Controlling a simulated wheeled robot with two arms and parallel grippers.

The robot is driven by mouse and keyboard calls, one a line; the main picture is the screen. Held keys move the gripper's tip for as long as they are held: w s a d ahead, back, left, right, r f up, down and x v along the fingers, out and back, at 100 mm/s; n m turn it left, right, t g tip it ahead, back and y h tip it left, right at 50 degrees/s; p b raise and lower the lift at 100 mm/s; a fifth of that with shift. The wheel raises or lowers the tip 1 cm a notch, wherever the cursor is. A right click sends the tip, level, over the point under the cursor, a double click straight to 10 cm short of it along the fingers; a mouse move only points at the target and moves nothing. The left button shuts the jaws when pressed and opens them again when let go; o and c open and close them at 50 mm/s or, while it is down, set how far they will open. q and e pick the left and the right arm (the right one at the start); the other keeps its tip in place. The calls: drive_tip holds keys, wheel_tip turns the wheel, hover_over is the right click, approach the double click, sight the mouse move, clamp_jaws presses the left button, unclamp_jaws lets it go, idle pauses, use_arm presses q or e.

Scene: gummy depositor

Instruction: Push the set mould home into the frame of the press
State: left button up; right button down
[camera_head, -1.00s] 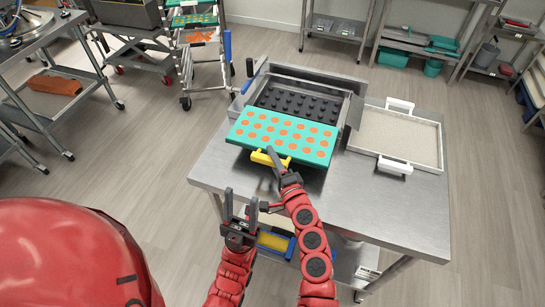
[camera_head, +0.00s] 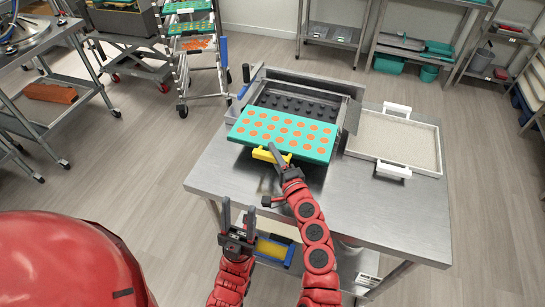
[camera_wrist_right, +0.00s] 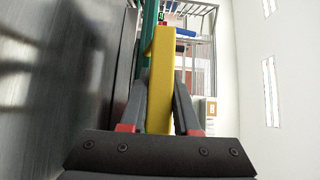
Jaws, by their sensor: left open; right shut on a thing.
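The set mould (camera_head: 283,135) is a teal slab with rows of orange rounds. It lies across the front of the press frame (camera_head: 340,87), its near part sticking out toward me. Black studs of the press show behind it. My right gripper (camera_head: 276,155) is shut on the yellow handle (camera_head: 262,156) at the mould's near edge. In the right wrist view the yellow handle (camera_wrist_right: 161,85) stands between the two fingers (camera_wrist_right: 160,105). My left gripper (camera_head: 237,220) is open and empty, in front of the table and below its top.
The press stands on a steel table (camera_head: 385,210). A white tray (camera_head: 395,140) with two handles lies right of it. The table's front right is clear.

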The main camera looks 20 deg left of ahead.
sight(289, 122)
drive_tip(key=shift+w+d+b, duration=0.1)
drive_tip(key=shift+w+b, duration=1.1)
drive_tip(key=shift+w, duration=1.35)
drive_tip(key=shift+w+b, duration=0.45)
drive_tip(key=shift+w, duration=0.2)
drive_tip(key=shift+w+d+b, duration=0.1)
drive_tip(key=shift+w+b, duration=0.4)
drive_tip(key=shift+w, duration=0.45)
drive_tip(key=shift+w+b, duration=1.65)
drive_tip(key=shift+w, duration=0.35)
drive_tip(key=shift+w+d+b, duration=0.1)
drive_tip(key=shift+w+b, duration=0.7)
drive_tip(key=shift+w, duration=0.1)
drive_tip(key=shift+w+b, duration=0.55)
drive_tip(key=shift+b, duration=0.2)
drive_tip(key=shift+w+r+b, duration=0.1)
drive_tip(key=shift+w+b, duration=0.3)
drive_tip(key=shift+w, duration=0.1)
